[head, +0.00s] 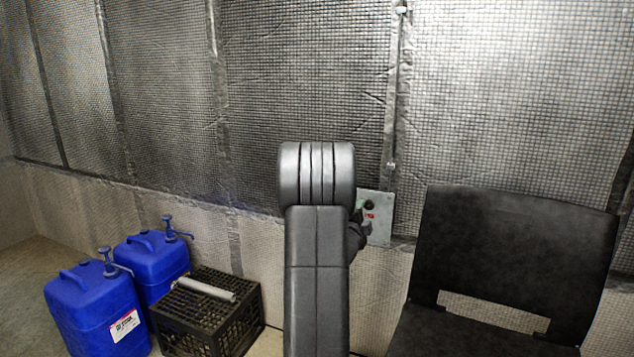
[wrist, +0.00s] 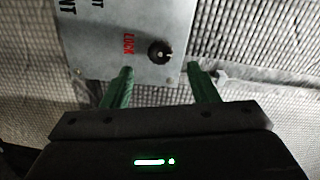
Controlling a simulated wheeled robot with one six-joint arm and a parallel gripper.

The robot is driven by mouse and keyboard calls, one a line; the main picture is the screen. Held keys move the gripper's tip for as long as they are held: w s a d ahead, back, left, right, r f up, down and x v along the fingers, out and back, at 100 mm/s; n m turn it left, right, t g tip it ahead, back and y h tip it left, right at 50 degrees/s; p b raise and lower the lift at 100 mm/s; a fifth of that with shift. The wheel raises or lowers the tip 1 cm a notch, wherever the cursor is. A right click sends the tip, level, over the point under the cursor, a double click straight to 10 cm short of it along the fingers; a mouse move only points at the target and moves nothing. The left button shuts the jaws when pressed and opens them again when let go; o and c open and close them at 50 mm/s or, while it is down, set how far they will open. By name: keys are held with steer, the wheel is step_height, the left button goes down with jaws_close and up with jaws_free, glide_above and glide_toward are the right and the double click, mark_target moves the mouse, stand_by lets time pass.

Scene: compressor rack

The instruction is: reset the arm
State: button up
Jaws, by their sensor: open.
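My gripper (wrist: 157,82) is open in the wrist view, with its two green fingers apart and nothing between them. Ahead of the fingers is a grey metal panel (wrist: 110,45) with a black knob (wrist: 159,51) and red lettering that reads LOCK. The knob lies beyond the gap between the fingertips, and I cannot tell the exact distance. In the head view my arm stands in the middle and hides part of the panel (head: 378,228). The knob (head: 369,205) shows there just right of the arm. Most of the gripper is hidden behind the arm.
Two blue jugs (head: 97,312) (head: 152,262) stand on the floor at the left. A black crate (head: 207,312) beside them has a grey cylinder (head: 205,289) on top. A black chair (head: 515,255) is close at the right. A quilted wall (head: 300,80) runs behind everything.

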mark_target(368, 206)
steer(key=x, duration=0.6)
steer(key=shift+w, duration=0.1)
